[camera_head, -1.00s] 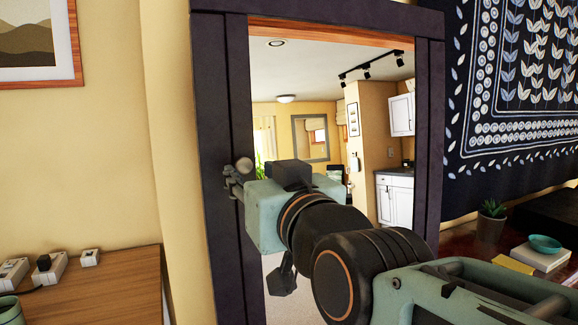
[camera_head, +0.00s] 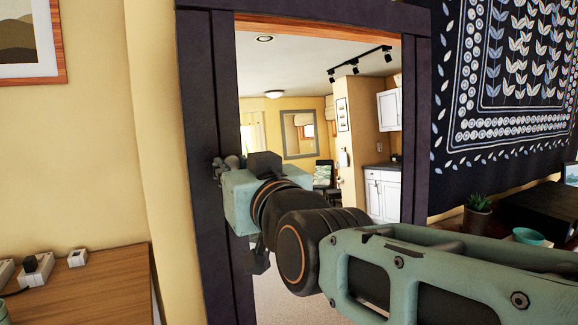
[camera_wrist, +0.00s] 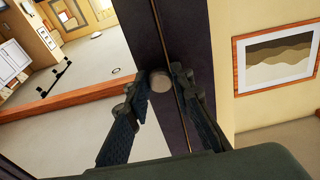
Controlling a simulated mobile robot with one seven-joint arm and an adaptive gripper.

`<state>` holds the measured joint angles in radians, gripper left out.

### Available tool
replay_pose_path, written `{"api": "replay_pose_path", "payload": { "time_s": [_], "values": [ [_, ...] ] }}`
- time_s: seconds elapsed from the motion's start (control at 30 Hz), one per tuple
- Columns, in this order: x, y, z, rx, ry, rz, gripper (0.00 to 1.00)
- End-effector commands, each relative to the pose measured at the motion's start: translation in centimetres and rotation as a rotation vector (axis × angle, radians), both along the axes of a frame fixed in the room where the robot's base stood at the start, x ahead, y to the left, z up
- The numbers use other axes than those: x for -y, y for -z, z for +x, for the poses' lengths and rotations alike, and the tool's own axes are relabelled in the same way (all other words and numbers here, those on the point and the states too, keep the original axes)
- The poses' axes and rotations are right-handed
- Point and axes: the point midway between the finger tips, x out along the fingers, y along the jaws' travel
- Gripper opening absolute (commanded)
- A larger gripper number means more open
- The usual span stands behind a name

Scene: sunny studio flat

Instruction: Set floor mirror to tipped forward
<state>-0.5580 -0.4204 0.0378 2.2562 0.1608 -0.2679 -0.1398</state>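The floor mirror has a dark purple-black frame (camera_head: 205,110) and stands upright in the middle of the head view. Its glass (camera_head: 310,70) reflects a room. In the wrist view the frame (camera_wrist: 145,28) runs down from the top, with a round grey knob (camera_wrist: 161,81) on it. My gripper (camera_wrist: 158,85) is open, with its two dark fingers either side of the knob. Whether either finger touches the knob is not clear. In the head view my gripper (camera_head: 223,166) is at the left post, and my arm hides the lower glass.
A wooden desk (camera_head: 100,285) with white sockets stands at the lower left. A dark patterned hanging (camera_head: 500,100) covers the right wall, above a surface with a potted plant (camera_head: 477,215). A framed picture (camera_wrist: 275,60) hangs beside the mirror.

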Motion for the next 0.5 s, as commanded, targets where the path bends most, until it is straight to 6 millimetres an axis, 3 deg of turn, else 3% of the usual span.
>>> {"api": "replay_pose_path", "payload": {
  "time_s": [0.1,0.5],
  "values": [
    [0.00,0.00,-0.01,0.000,0.000,0.000,0.00],
    [0.29,0.39,-0.46,0.013,0.000,0.008,0.00]
  ]
}}
